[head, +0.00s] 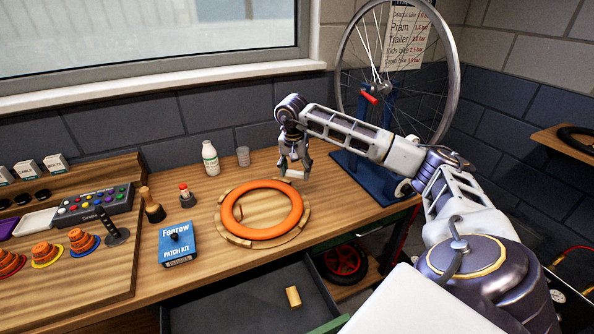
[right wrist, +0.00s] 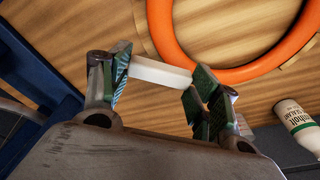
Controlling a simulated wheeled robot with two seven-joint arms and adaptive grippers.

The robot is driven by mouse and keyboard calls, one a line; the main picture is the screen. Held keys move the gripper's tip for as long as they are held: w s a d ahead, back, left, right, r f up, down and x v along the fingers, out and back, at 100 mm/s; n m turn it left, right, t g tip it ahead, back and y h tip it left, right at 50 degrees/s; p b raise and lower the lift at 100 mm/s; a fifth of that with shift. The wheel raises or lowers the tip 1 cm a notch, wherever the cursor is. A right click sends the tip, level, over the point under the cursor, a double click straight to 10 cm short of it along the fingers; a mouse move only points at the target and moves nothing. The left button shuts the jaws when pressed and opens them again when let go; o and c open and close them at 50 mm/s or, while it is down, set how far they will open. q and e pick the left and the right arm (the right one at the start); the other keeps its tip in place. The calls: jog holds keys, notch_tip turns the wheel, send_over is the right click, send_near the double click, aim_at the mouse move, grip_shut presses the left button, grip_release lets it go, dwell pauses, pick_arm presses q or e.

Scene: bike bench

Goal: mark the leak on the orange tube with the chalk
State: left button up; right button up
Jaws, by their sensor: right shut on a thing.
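The orange tube (head: 262,236) lies as a ring on a round wooden stand on the bench. Part of it also shows in the right wrist view (right wrist: 245,72). My right gripper (head: 292,174) is above the bench just behind and right of the tube. In the right wrist view my right gripper (right wrist: 155,88) is shut on the white chalk (right wrist: 160,74), which lies across between its fingers. A pale bit of the chalk shows at the gripper in the head view (head: 297,174). The chalk appears apart from the tube. I cannot make out a leak. My left gripper is out of view.
A blue wheel stand (head: 368,178) is to the right. An open drawer (head: 240,300) sticks out in front.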

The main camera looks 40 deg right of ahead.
jog(key=shift+a+r+n, duration=0.1)
jog(key=shift+n, duration=0.6)
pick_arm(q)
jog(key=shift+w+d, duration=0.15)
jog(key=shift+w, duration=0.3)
pick_arm(e)
jog(key=shift+w+n, duration=0.1)
jog(key=shift+n, duration=0.4)
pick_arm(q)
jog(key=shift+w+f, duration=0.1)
pick_arm(e)
jog(key=shift+f, duration=0.2)
